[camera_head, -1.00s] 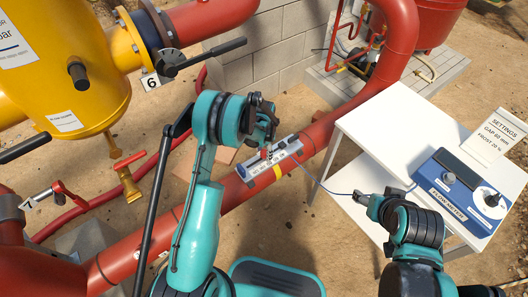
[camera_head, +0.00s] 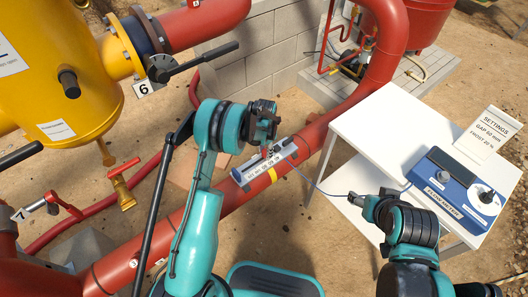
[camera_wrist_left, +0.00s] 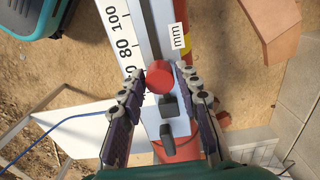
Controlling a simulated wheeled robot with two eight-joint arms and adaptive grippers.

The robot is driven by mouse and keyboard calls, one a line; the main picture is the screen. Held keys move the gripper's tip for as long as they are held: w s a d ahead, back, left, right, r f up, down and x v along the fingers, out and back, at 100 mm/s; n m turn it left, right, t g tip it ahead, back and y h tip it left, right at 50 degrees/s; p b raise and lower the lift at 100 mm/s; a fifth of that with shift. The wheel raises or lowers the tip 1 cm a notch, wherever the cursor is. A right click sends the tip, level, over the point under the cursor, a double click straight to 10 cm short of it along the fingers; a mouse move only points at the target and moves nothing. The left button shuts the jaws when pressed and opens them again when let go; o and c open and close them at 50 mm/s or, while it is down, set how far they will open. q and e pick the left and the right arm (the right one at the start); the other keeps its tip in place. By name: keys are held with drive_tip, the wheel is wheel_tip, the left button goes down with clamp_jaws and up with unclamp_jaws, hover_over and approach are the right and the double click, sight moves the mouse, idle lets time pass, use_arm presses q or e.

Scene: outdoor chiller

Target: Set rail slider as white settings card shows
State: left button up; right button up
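The white settings card (camera_head: 485,135) stands behind the blue flowmeter box and reads GAP, seemingly 60 mm, and FROST 20 %. The rail (camera_head: 250,168) with its scale lies along the red pipe. In the left wrist view the rail's scale (camera_wrist_left: 122,30) shows 100 and 80, with lower marks partly hidden by a finger. The slider's red knob (camera_wrist_left: 160,77) is just past the 80 mark, between the fingertips of my left gripper (camera_wrist_left: 161,74). This gripper looks open, its fingers beside the knob. My right gripper (camera_head: 364,203) is near the white table's front; its opening is unclear.
A blue flowmeter box (camera_head: 440,180) with knobs stands on the white table (camera_head: 375,125) at right. A thin blue cable (camera_head: 325,191) runs from the rail towards it. Red pipe (camera_head: 215,220), yellow vessel (camera_head: 60,75) and block wall (camera_head: 265,55) surround my left arm.

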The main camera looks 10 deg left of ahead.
sight(265, 151)
use_arm(q)
drive_tip(key=shift+o, duration=0.5)
wheel_tip(265, 151, up, 12)
idle(0.6)
